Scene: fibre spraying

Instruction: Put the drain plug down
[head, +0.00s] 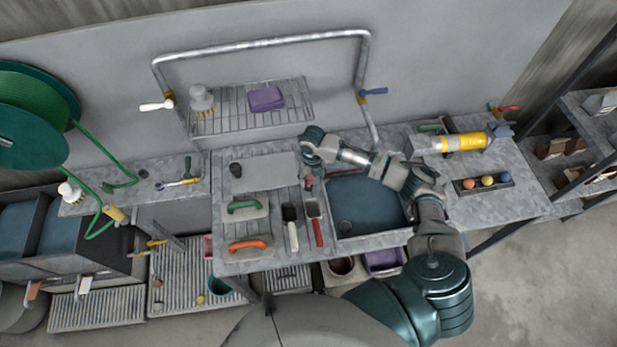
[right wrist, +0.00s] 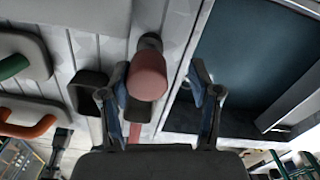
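The drain plug, a pinkish-red knob (right wrist: 148,78) with a dark end, stands on the grey counter beside the blue sink basin in the right wrist view. In the head view a small reddish part of it (head: 308,183) shows at the basin's left edge. My right gripper (right wrist: 152,84) is open, with one finger on each side of the plug. The left finger is very close to the knob; I cannot tell whether it touches. The right finger is clearly apart. In the head view the fingers are mostly hidden under the wrist. My left gripper is not in view.
The sink basin (head: 366,204) lies just right of the plug. A green-handled float (head: 243,208), an orange-handled float (head: 247,246) and brush-like tools (head: 291,228) lie to the left. A rail and wire rack (head: 230,121) stand behind. Coloured balls in a tray (head: 484,184) are at right.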

